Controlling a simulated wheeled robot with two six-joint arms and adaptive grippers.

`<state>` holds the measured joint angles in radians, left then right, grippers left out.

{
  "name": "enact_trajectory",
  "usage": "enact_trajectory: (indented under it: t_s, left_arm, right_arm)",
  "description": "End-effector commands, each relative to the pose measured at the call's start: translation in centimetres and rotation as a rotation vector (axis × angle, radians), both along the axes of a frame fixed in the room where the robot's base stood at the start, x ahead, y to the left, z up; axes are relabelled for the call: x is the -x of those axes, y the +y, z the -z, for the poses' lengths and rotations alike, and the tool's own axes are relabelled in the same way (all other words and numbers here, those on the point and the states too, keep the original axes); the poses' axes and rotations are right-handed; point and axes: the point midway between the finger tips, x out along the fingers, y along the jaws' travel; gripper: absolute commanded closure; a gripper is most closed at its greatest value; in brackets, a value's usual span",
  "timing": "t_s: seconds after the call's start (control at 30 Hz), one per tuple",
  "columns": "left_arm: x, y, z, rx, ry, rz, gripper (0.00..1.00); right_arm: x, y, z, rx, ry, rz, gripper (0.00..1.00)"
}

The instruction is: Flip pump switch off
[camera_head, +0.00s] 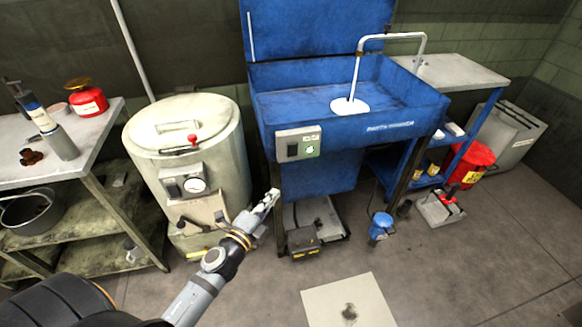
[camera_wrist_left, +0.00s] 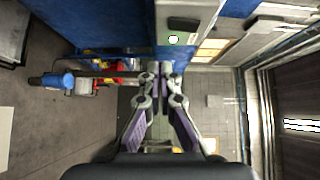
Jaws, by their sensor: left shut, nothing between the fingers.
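The blue parts washer (camera_head: 350,100) stands in the middle of the head view. A grey switch box (camera_head: 298,143) is on its front left, with a dark switch (camera_head: 292,150) and a lit green light (camera_head: 310,149). My right gripper is not in view. The switch position is too small to tell.
A cream drum (camera_head: 190,130) with its own control box and gauge (camera_head: 192,186) stands left of my left gripper. A metal workbench (camera_head: 85,150) is at far left. Floor in front is mostly clear.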

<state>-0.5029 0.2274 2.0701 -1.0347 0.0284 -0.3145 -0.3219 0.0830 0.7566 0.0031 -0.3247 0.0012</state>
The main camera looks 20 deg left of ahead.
Motion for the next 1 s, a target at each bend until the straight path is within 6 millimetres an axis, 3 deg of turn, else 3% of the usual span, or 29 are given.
enact_trajectory:
  t_s: [0.1,0.2,0.57,0.8,1.0]
  left_arm:
    - [0.4,-1.2,-2.9,-0.072,-0.081,0.032,1.0]
    - [0.5,-1.5,-4.0,-0.095,-0.107,0.041,1.0]
    - [0.3,-1.5,-4.4,-0.095,-0.109,0.039,1.0]
    - [-2.6,-2.0,-5.2,-0.093,-0.109,0.038,1.0]
    - [-7.0,-2.8,-5.4,-0.092,-0.109,0.038,1.0]
  right_arm:
    - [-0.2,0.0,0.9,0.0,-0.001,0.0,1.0]
    - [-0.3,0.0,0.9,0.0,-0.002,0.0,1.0]
    - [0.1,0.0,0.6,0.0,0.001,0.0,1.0]
    - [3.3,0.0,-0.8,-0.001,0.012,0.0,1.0]
    - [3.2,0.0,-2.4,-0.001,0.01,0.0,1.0]
